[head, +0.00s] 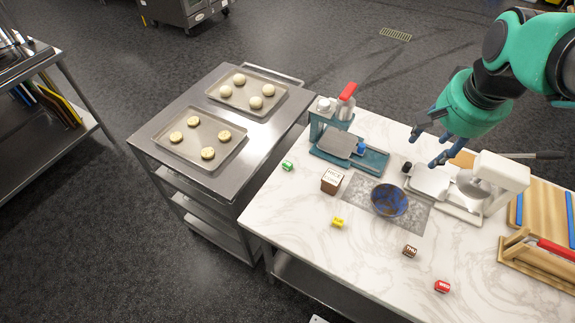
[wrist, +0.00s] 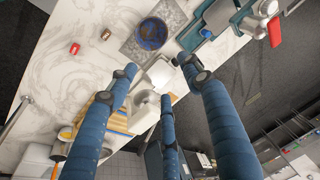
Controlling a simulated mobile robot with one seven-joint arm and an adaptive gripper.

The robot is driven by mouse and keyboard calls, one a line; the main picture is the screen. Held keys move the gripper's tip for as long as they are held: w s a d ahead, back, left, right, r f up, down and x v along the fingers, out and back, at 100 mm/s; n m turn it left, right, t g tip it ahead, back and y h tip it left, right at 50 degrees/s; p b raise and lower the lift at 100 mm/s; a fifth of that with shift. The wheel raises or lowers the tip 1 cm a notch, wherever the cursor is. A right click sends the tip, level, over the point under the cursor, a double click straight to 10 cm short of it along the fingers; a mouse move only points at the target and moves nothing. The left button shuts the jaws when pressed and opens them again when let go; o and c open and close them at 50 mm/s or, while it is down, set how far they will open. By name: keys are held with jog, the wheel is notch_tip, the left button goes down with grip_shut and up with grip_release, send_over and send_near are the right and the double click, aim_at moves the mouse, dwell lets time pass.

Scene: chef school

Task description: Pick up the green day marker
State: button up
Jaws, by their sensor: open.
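The green day marker (head: 287,166) is a small green block with pale lettering. It lies on the white marble worktop (head: 300,215) near its left edge, in the head view. I cannot make it out in the wrist view. My gripper (head: 432,148) has blue fingers, spread open and empty. It is above the back right of the worktop, well to the right of the green marker and apart from it. The fingers also show in the wrist view (wrist: 158,78), with nothing between them.
Other small markers stand on the worktop: yellow (head: 337,222), brown (head: 410,251) and red (head: 442,286). A brown box (head: 331,181), a blue bowl (head: 389,200), a teal-based scale (head: 365,160) and a white appliance (head: 490,185) are there too. A steel cart (head: 170,170) adjoins at left.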

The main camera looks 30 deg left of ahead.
jog(key=w+a+f+g, duration=0.1)
jog(key=w+a+f, duration=0.15)
jog(key=a, duration=0.25)
jog(key=w+a+f, duration=0.1)
jog(key=w+a, duration=0.2)
jog(key=a, duration=0.2)
jog(key=g+h+p, duration=0.1)
jog(key=g+p, duration=0.1)
send_over(287, 164)
notch_tip(287, 164, down, 21)
jog(key=shift+a+m, duration=0.1)
jog(key=shift+m, duration=0.2)
jog(key=shift+f, duration=4.25)
jog(key=shift+s+f+b, duration=0.1)
jog(key=shift+f+b, duration=0.3)
jog(key=shift+f, duration=2.2)
